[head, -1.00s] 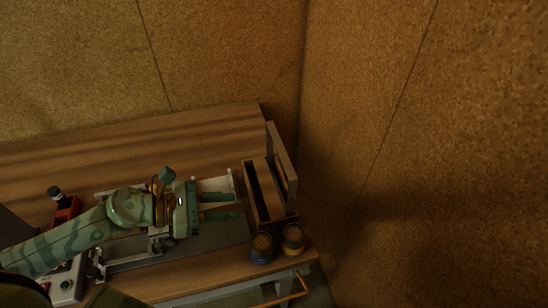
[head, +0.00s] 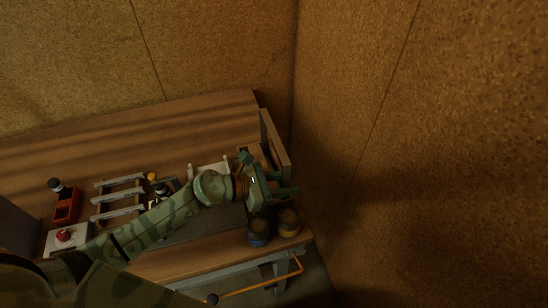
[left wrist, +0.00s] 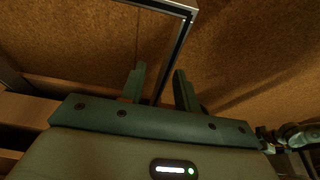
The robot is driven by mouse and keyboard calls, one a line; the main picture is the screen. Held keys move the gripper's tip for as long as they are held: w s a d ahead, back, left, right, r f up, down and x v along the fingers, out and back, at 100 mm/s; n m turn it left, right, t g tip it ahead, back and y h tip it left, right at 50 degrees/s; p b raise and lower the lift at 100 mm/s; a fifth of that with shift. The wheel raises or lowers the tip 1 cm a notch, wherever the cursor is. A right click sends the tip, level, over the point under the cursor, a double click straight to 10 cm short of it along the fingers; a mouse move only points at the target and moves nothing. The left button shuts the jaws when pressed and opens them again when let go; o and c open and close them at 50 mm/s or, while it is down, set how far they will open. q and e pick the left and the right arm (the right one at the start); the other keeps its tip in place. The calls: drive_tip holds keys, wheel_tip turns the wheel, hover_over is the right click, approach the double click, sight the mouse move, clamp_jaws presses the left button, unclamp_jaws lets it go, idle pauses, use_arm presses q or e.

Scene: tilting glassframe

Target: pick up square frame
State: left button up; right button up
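The square frame (head: 274,138) stands on edge in a wooden rack (head: 246,151) at the right end of the bench. In the left wrist view its dark, thin bar (left wrist: 178,50) runs down between my fingers, with a corner at the top. My left gripper (head: 284,183) is at the near part of the frame and hides its lower portion and much of the rack. In the left wrist view the two fingers of the gripper (left wrist: 159,80) are apart, with gaps visible beside the bar. My right gripper is not in view.
Two dark round containers (head: 260,231) (head: 289,222) stand at the bench's near right corner, close below my gripper. The cork wall (head: 420,130) rises just right of the rack. The bench's back is clear.

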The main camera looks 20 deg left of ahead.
use_arm(q)
clamp_jaws()
